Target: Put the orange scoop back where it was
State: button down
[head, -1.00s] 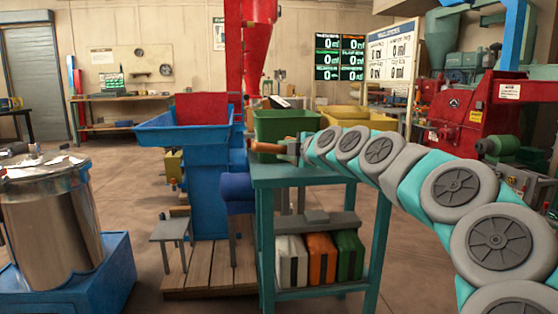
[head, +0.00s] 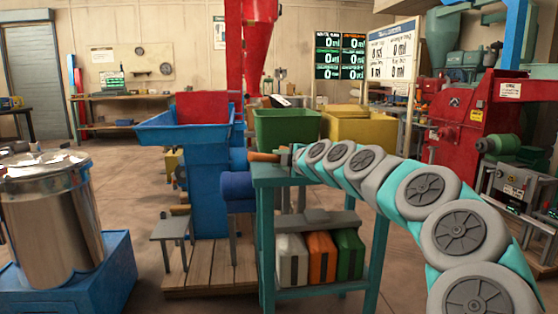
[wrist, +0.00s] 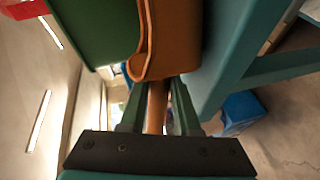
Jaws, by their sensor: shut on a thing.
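The orange scoop (head: 264,157) is in my gripper, at the left front edge of the teal table (head: 264,182) in the head view. In the wrist view its orange bowl (wrist: 172,40) lies beyond the fingers and its handle runs between them. My gripper (wrist: 157,108) is shut on that handle. In the head view my gripper (head: 291,157) is small and partly hidden by my arm. The scoop is close to the tabletop; I cannot tell whether it touches.
A green bin (head: 285,128) and a yellow bin (head: 365,128) stand behind the scoop. White, orange and green blocks (head: 321,257) sit on the table's lower shelf. A blue hopper (head: 205,180) stands left, a steel drum (head: 50,225) far left.

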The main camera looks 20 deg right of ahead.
jog(key=shift+f+b, duration=0.15)
jog(key=shift+b, duration=0.15)
jog(key=c, duration=0.9)
grip_release()
jog(key=shift+r+p, duration=0.25)
jog(key=shift+p, duration=0.1)
jog(key=v, duration=1.2)
jog(key=shift+b, duration=0.4)
jog(key=shift+a+f, duration=0.1)
